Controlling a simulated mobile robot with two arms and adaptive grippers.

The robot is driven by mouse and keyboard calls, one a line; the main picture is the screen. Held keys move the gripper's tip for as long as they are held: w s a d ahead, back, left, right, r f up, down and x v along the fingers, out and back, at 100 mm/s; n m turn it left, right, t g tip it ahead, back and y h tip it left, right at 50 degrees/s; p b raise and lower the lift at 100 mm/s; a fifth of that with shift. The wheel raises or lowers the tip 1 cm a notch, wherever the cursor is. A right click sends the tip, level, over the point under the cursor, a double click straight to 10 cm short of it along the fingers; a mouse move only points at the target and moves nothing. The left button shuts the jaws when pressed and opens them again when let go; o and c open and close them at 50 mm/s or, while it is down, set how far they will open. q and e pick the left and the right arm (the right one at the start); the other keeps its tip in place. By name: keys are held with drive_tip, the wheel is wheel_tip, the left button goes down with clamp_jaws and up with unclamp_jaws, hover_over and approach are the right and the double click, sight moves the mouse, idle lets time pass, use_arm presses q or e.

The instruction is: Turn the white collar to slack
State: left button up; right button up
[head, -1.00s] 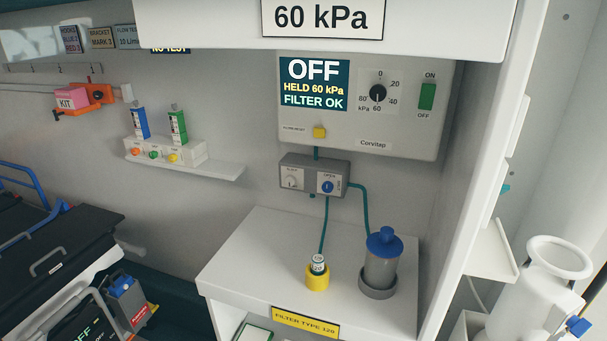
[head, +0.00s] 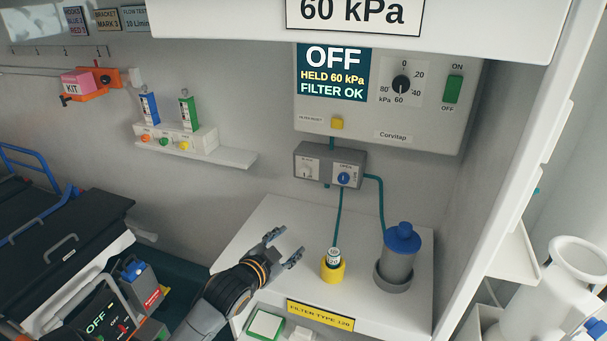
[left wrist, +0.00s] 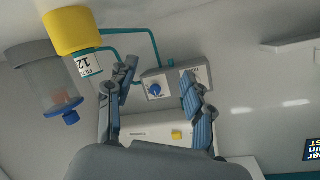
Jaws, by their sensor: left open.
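A grey valve box (head: 330,165) on the back wall carries a white round knob (head: 308,170) on its left plate and a blue knob (head: 343,178) on its right plate. The white knob is the only white turning part I make out. Its small lettering and pointer are too small to read. My left gripper (head: 290,243) is open and empty, below and left of the box, clear of it. In the left wrist view the box (left wrist: 153,76) and blue knob (left wrist: 155,90) show between the open fingers (left wrist: 158,68); a finger partly covers the white knob's plate. My right gripper is out of view.
A yellow holder (head: 332,272) with a small labelled cartridge and a blue-lidded canister (head: 400,258) stand on the white counter (head: 262,228). Teal hoses (head: 381,195) run down from the box. The grey panel (head: 440,125) above reads OFF, HELD 60 kPa. A shelf (head: 235,156) is at left.

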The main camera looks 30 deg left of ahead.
use_arm(q)
drive_tip(key=w+a+r+m+t, duration=0.1)
drive_tip(key=w+a+r+t, duration=0.25)
drive_tip(key=a+r, duration=0.35)
drive_tip(key=p, duration=0.2)
approach(304, 172)
drive_tip(key=shift+y, duration=0.3)
drive_tip(key=w, duration=0.7)
drive_tip(key=shift+a+r, duration=0.15)
drive_tip(key=shift+a, duration=0.05)
drive_tip(key=shift+w+a, duration=0.15)
drive_tip(key=shift+w, duration=0.75)
drive_tip(key=shift+c, duration=0.6)
clamp_jaws()
